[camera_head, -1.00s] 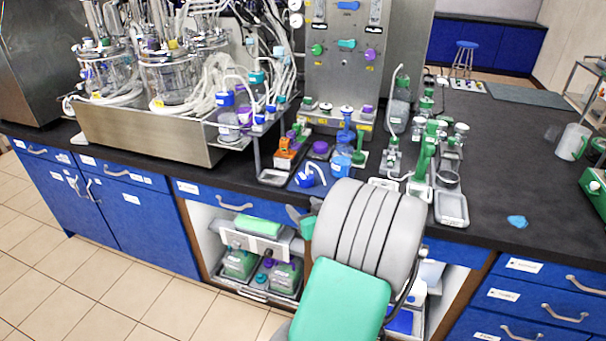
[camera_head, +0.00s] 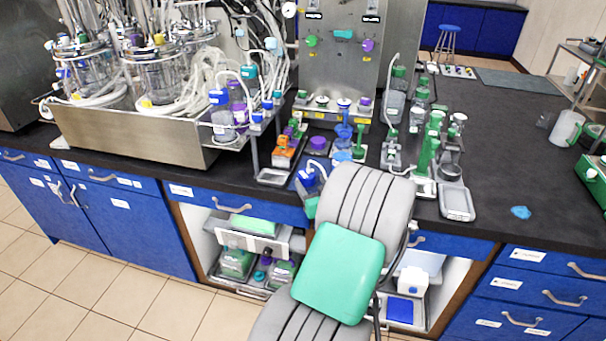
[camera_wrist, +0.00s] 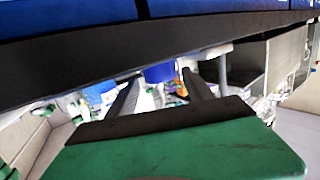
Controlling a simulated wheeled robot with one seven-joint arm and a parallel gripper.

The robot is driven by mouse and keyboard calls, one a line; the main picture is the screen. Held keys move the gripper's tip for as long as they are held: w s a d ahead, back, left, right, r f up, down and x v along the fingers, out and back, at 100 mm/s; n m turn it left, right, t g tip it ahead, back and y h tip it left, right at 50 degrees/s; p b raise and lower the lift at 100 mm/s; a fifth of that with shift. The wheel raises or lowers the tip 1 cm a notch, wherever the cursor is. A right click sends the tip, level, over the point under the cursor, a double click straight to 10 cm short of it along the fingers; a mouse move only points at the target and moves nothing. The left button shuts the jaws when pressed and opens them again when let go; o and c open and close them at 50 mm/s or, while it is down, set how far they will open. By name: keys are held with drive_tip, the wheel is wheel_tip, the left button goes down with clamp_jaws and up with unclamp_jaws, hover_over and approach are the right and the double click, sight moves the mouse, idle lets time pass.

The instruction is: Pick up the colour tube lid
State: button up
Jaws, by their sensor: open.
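I cannot single out the colour tube lid. Small coloured caps and lids stand on the black bench, including a purple round piece (camera_head: 318,144) and a blue-capped bottle (camera_head: 307,180) near the front edge. In the wrist view my gripper (camera_wrist: 162,76) shows two dark fingers spread apart with nothing held between them. Beyond the fingers are blue, white and green shapes, too blurred to name. In the head view my grey and green arm reaches the bench's front edge and hides most of the gripper.
A steel tray (camera_head: 130,138) with glass vessels and tubing stands at the left. An orange piece (camera_head: 285,152) and several green-topped holders (camera_head: 428,155) crowd the middle. A light-blue flat piece (camera_head: 520,212) lies on clear bench at the right. The bench edge (camera_wrist: 90,65) crosses the wrist view.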

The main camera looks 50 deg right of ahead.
sight(310, 180)
drive_tip(key=p+x, duration=0.1)
drive_tip(key=x, duration=0.4)
drive_tip(key=shift+f, duration=0.15)
drive_tip(key=c, duration=1.2)
drive_tip(key=shift+c, duration=0.2)
